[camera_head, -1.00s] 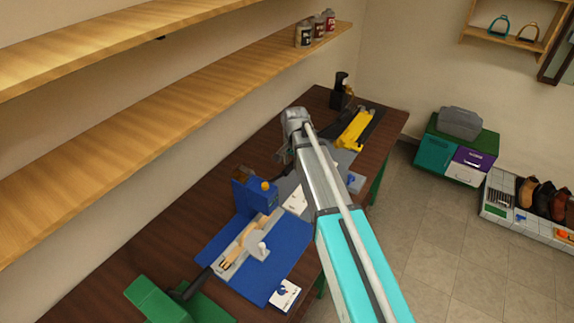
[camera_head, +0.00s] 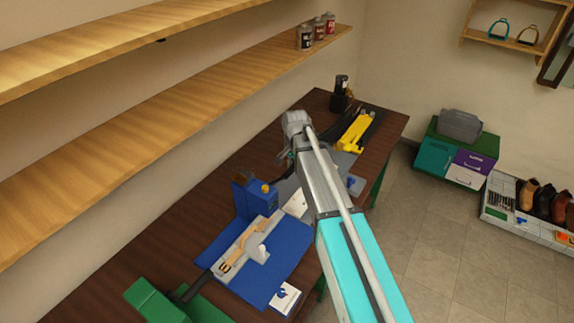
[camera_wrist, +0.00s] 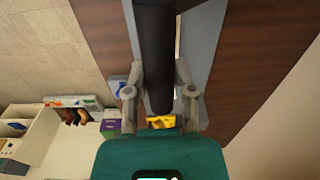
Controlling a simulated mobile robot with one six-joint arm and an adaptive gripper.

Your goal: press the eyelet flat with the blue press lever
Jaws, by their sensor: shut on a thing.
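The blue press (camera_head: 262,198) stands on the workbench, at the back end of a blue mat (camera_head: 290,243). A tan strap (camera_head: 240,249) lies in a light grey holder in front of it, with a small white cylinder (camera_head: 262,252) beside it. I cannot make out an eyelet. My gripper is past the press, mostly hidden by my own arm in the head view. In the wrist view, my gripper (camera_wrist: 160,96) is shut on a thick black bar-like handle (camera_wrist: 155,50). Where the handle joins the press is hidden.
A yellow tool (camera_head: 355,132) and a black device (camera_head: 341,92) stand farther back on the bench (camera_head: 150,245). A green block (camera_head: 158,300) is at the near end. Wooden shelves (camera_head: 190,115) overhang the wall side.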

